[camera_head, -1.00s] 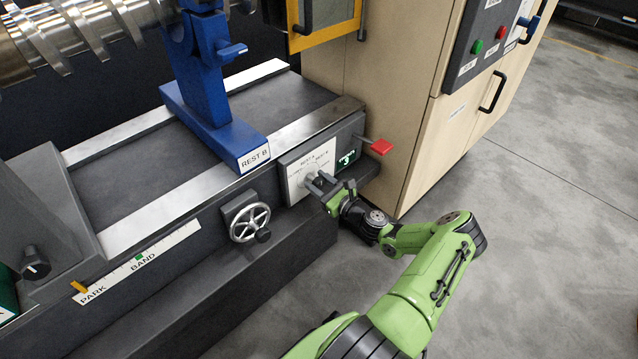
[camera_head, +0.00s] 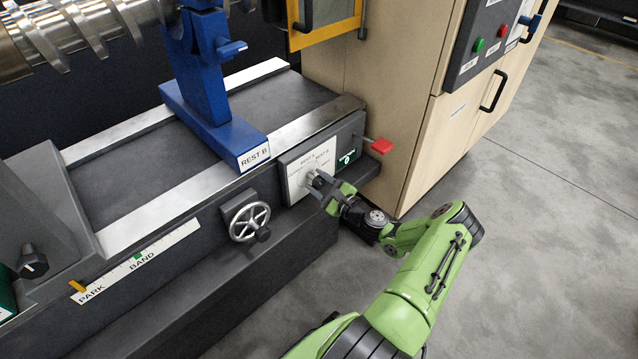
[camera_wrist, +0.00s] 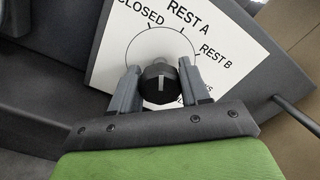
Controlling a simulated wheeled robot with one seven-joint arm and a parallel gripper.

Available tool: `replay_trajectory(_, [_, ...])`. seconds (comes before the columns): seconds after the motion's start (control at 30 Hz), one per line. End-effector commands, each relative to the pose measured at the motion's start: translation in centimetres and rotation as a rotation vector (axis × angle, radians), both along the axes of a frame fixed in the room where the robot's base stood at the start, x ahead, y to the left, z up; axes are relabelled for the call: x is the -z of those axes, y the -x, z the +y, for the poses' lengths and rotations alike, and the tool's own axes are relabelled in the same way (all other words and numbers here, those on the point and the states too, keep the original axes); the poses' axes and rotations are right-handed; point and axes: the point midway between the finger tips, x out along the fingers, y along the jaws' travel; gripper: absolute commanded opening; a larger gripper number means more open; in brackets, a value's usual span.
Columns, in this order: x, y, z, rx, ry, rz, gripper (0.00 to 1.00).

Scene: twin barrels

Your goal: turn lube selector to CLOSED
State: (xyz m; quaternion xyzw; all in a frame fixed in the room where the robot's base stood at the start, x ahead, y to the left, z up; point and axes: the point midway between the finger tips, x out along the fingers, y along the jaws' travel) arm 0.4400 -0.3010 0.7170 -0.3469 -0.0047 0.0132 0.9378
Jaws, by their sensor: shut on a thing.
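The lube selector is a dark round knob (camera_wrist: 158,84) with a white mark, on a white dial plate (camera_wrist: 104,62). The plate (camera_head: 299,184) also shows on the machine's front in the head view. CLOSED, REST A and REST B are readable; a lower label is mostly hidden by my gripper. The white mark points nearly straight up in the wrist view, roughly between the CLOSED and REST A labels; the exact setting is hard to tell. My gripper (camera_wrist: 159,76) is shut on the knob, one finger on each side. In the head view my gripper (camera_head: 318,184) covers part of the dial.
A handwheel (camera_head: 250,221) sits left of the plate. A red-ended lever (camera_head: 381,146) sticks out at the right, near a beige cabinet (camera_head: 380,90). A dark ledge (camera_head: 225,285) runs below the dial. The blue rest (camera_head: 208,90) stands above. Floor at right is clear.

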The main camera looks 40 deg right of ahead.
Motion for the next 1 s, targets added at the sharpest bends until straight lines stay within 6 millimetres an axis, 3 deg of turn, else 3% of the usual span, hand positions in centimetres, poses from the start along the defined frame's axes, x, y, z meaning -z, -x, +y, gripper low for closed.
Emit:
replay_trajectory(0.43, [0.11, 0.00, 0.16, -0.003, 0.245, -0.007, 0.15])
replay_trajectory(1.0, [0.13, 0.02, 0.18, -0.004, 0.288, -0.008, 0.15])
